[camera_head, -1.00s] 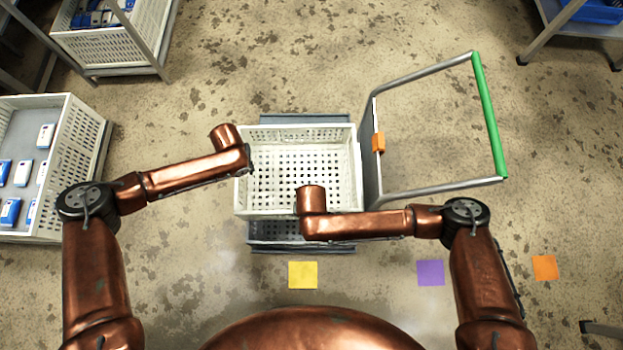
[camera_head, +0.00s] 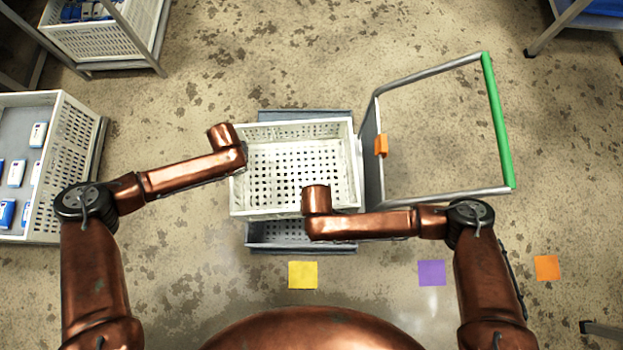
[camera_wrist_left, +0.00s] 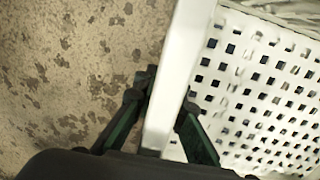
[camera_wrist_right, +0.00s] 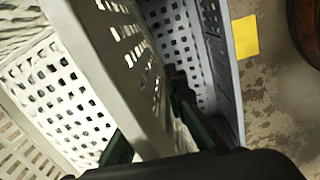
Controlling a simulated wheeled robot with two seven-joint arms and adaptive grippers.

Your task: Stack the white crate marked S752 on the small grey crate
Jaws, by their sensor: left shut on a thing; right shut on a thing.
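The white crate (camera_head: 297,211) is an empty, perforated box held level over the small grey crate (camera_head: 285,246). The grey crate shows past its front and back edges, beside the trolley's upright; most of it is hidden. No S752 mark is legible. My left gripper (camera_wrist_left: 163,110) is shut on the white crate's left wall, its fingers on either side. My right gripper (camera_wrist_right: 150,118) is shut on the near wall toward the right. The wrists hide the fingers in the head view. I cannot tell whether the two crates touch.
The trolley's grey frame with a green handle (camera_head: 497,120) stands at the right. A pale crate (camera_head: 75,140) with blue-and-white packs stands at the left; another (camera_head: 105,40) sits on a rack at the back left. Yellow (camera_head: 303,275), purple (camera_head: 431,273) and orange (camera_head: 547,268) squares mark the floor.

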